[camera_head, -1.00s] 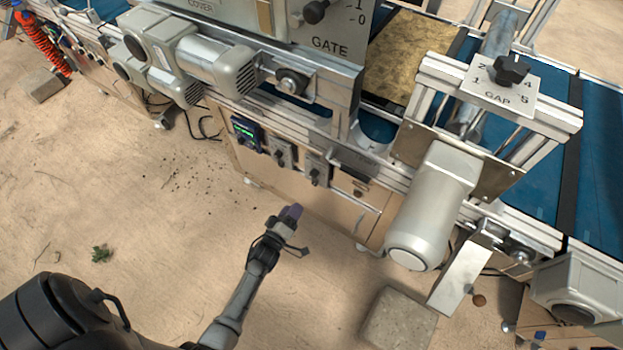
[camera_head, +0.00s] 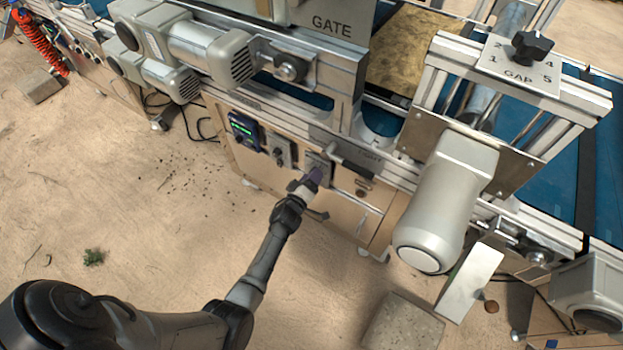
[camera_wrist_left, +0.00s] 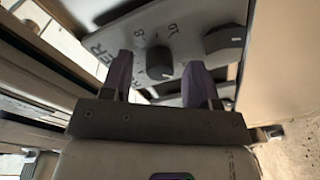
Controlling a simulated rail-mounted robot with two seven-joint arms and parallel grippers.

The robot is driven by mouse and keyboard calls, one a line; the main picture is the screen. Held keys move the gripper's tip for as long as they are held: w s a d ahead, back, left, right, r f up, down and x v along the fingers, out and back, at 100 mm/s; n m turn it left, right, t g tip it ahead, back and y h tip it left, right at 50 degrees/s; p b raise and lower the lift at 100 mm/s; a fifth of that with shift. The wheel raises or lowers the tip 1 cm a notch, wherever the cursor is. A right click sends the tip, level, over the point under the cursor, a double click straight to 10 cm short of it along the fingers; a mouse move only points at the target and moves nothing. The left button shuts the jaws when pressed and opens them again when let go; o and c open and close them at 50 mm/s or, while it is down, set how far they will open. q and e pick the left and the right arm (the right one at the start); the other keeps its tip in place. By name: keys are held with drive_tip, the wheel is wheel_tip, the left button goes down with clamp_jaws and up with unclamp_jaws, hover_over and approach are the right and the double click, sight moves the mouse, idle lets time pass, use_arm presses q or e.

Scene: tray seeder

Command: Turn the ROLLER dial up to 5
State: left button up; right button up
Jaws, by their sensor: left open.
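The dark ROLLER dial (camera_wrist_left: 160,63) shows in the left wrist view on a grey plate with partly visible lettering ending in "ER" and scale figures, among them an 8. A small pale mark sits at the dial's lower edge; its exact setting is too small to read. My left gripper (camera_wrist_left: 158,82) is open, its purple fingers on either side of the dial with visible gaps. In the head view, my left gripper (camera_head: 313,180) is at the front panel's right control plate (camera_head: 318,158), hiding its dial. My right gripper is not in view.
Another dark knob (camera_wrist_left: 225,40) is close to the right finger in the wrist view. In the head view, a lit display box (camera_head: 243,129) and a knob plate (camera_head: 278,148) lie left of the gripper. A motor (camera_head: 440,205) overhangs to the right. Sandy floor lies in front.

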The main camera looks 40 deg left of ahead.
use_arm(q)
drive_tip(key=shift+c, duration=0.2)
drive_tip(key=c, duration=0.9)
drive_tip(key=shift+m, duration=0.3)
drive_tip(key=shift+a+m+t+h+b, duration=0.15)
drive_tip(key=shift+m+h, duration=0.25)
drive_tip(key=shift+m, duration=4.2)
drive_tip(key=shift+m+t+h+b, duration=0.25)
drive_tip(key=shift+m+h, duration=0.15)
drive_tip(key=shift+m, duration=4.2)
drive_tip(key=shift+a+m+t+h+b, duration=0.15)
drive_tip(key=shift+m+h, duration=0.25)
drive_tip(key=shift+m, duration=4.2)
